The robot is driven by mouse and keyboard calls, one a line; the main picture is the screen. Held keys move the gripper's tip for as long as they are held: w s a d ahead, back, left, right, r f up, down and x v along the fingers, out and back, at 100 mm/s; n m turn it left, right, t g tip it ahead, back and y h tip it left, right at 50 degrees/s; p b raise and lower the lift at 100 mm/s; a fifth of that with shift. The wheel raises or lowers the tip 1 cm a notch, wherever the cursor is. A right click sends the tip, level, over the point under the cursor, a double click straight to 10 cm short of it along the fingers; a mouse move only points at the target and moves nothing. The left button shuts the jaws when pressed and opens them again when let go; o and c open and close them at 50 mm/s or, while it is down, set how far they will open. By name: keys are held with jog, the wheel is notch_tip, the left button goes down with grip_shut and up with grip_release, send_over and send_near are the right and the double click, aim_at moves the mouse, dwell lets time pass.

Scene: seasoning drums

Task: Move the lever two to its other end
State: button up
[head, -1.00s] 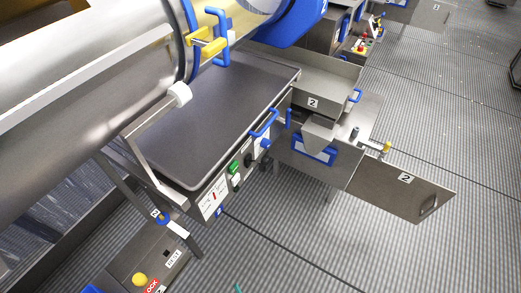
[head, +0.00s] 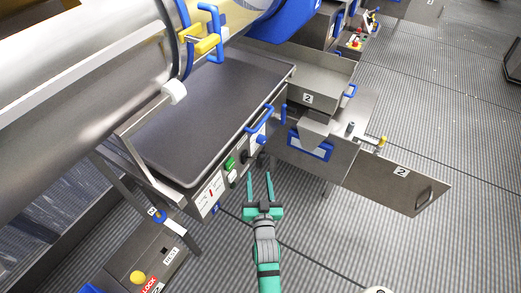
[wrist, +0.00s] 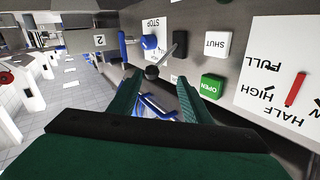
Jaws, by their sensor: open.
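My gripper (head: 260,176) is open in front of the control panel (head: 211,194). In the wrist view its two green fingers (wrist: 157,80) stand apart. A lever with a metal shaft (wrist: 172,52) and black ball knob (wrist: 152,72) shows between and just beyond the fingertips, apparently not gripped. In the head view the black knob (head: 261,159) is small, just above the fingertips. No number shows on this lever. A blue upright handle (wrist: 122,46) stands farther off near a plate marked 2 (wrist: 100,40); it also shows in the head view (head: 284,114).
The panel has a green OPEN button (wrist: 213,86), a white SHUT button (wrist: 217,44), a blue STOP knob (wrist: 149,42) and a red level pointer (wrist: 297,89). A blue rail handle (head: 258,118) juts from the panel's top edge. A steel flap (head: 400,188) sticks out right.

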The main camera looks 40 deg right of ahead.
aim_at(262, 161)
jog(key=d, duration=0.1)
jog(key=w+d, duration=0.1)
jog(key=d+r, duration=0.1)
jog(key=shift+w+m+h, duration=0.25)
jog(key=shift+m+h, duration=0.05)
jog(key=x, duration=1)
jog(key=shift+w, duration=0.15)
jog(key=shift+c, duration=0.2)
grip_shut()
